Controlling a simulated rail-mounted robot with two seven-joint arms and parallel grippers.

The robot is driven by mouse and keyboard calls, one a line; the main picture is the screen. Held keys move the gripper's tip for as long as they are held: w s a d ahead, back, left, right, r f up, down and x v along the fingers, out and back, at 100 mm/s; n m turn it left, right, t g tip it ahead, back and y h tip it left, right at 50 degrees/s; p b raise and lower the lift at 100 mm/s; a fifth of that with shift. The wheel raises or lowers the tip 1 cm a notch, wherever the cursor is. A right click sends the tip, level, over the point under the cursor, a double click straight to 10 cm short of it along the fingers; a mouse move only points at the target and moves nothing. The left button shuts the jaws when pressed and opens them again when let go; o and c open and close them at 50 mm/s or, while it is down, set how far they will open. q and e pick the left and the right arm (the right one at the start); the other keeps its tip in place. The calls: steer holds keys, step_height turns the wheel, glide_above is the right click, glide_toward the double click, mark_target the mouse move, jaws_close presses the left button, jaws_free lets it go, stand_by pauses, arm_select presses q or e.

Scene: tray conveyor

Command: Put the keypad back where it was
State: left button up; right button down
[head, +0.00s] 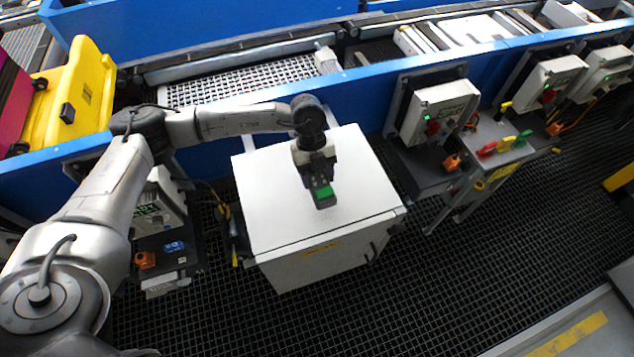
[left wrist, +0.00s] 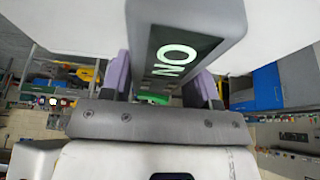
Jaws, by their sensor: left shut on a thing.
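The keypad is a small dark grey block with a lit green face (head: 322,192). In the left wrist view its grey housing and a black display with pale green letters (left wrist: 175,58) fill the upper middle. My left gripper (head: 315,165) is shut on it, with a purple finger on each side in the left wrist view. In the head view the gripper and keypad are over the top of a white cabinet (head: 270,205). I cannot tell whether the keypad touches the cabinet top. My right gripper is not in view.
A blue-sided conveyor (head: 350,100) runs behind the cabinet. Control boxes, including one white box (head: 440,108), stand along it with dark shelves below. A small stand with coloured handles (head: 497,147) is at the right. The dark grating floor (head: 440,290) in front is clear.

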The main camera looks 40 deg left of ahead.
mark_target(317, 183)
arm_select(q)
step_height(317, 183, down, 4)
steer(key=shift+r, duration=0.2)
steer(key=shift+f, duration=0.1)
steer(key=o, duration=1.1)
steer(key=shift+r, duration=0.25)
steer(key=v, duration=1.1)
steer(key=shift+a+r, duration=0.15)
steer(key=shift+r, duration=0.2)
